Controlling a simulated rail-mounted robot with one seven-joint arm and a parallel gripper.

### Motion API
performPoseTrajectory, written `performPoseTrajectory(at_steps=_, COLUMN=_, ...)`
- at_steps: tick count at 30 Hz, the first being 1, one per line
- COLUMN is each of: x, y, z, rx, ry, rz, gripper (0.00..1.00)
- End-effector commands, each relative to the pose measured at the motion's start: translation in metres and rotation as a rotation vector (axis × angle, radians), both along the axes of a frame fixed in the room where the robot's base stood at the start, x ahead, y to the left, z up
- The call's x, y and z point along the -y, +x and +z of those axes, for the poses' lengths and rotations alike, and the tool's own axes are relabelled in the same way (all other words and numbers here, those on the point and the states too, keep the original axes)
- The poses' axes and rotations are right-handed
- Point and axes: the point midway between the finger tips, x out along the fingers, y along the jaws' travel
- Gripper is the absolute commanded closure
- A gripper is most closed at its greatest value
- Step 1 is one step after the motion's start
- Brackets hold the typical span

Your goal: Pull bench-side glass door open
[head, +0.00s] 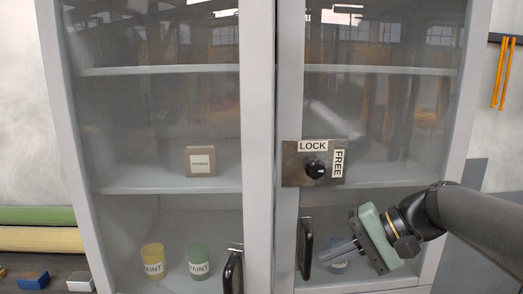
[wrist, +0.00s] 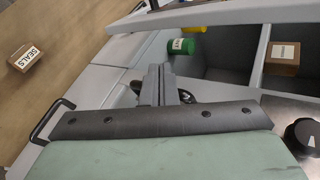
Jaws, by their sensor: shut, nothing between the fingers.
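A grey cabinet has a left glass door (head: 257,120) and a right glass door (head: 290,110), both looking shut. The left door's black handle (head: 233,272) and the right door's black handle (head: 304,248) are upright near the bottom centre. My gripper (head: 328,256) is shut and empty, just right of the right handle, its fingers pointing at it; contact cannot be told. In the wrist view the shut fingers (wrist: 156,82) stand before a dark part, partly hidden. A black knob (head: 315,169) sits on a plate marked LOCK and FREE; its setting is unclear.
Behind the glass are a yellow can (head: 153,261), a green can (head: 198,261) and a small box (head: 201,161). The wrist view shows a SEALS box (wrist: 26,58) on a wooden surface and a black handle (wrist: 52,121). Orange tools (head: 503,72) hang at right.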

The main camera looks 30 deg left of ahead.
Motion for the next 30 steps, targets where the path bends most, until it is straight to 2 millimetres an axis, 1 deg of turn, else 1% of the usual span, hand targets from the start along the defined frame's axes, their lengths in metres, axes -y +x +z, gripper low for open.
performPoseTrajectory(at_steps=1, x=-0.019, y=0.001, z=0.03, rx=-0.01, ry=0.063, rz=0.038, gripper=1.0)
performPoseTrajectory(at_steps=2, x=-0.027, y=0.002, z=0.044, rx=-0.018, ry=0.102, rz=0.055, gripper=1.0)
performPoseTrajectory(at_steps=3, x=-0.036, y=0.003, z=0.062, rx=-0.032, ry=0.154, rz=0.079, gripper=1.0)
performPoseTrajectory(at_steps=5, x=-0.049, y=0.005, z=0.091, rx=-0.048, ry=0.233, rz=0.115, gripper=1.0)
performPoseTrajectory(at_steps=6, x=-0.057, y=0.006, z=0.11, rx=-0.06, ry=0.286, rz=0.142, gripper=1.0)
performPoseTrajectory(at_steps=8, x=-0.067, y=0.007, z=0.138, rx=-0.075, ry=0.365, rz=0.18, gripper=1.0)
performPoseTrajectory(at_steps=9, x=-0.072, y=0.007, z=0.155, rx=-0.085, ry=0.415, rz=0.206, gripper=1.0)
performPoseTrajectory(at_steps=12, x=-0.081, y=0.007, z=0.194, rx=-0.105, ry=0.529, rz=0.267, gripper=1.0)
performPoseTrajectory(at_steps=14, x=-0.083, y=0.007, z=0.211, rx=-0.112, ry=0.582, rz=0.298, gripper=1.0)
performPoseTrajectory(at_steps=16, x=-0.085, y=0.007, z=0.223, rx=-0.118, ry=0.623, rz=0.32, gripper=1.0)
performPoseTrajectory(at_steps=20, x=-0.092, y=0.001, z=0.228, rx=-0.122, ry=0.643, rz=0.334, gripper=1.0)
performPoseTrajectory(at_steps=23, x=-0.104, y=-0.007, z=0.229, rx=-0.121, ry=0.642, rz=0.334, gripper=1.0)
performPoseTrajectory(at_steps=30, x=-0.141, y=-0.032, z=0.229, rx=-0.123, ry=0.641, rz=0.334, gripper=1.0)
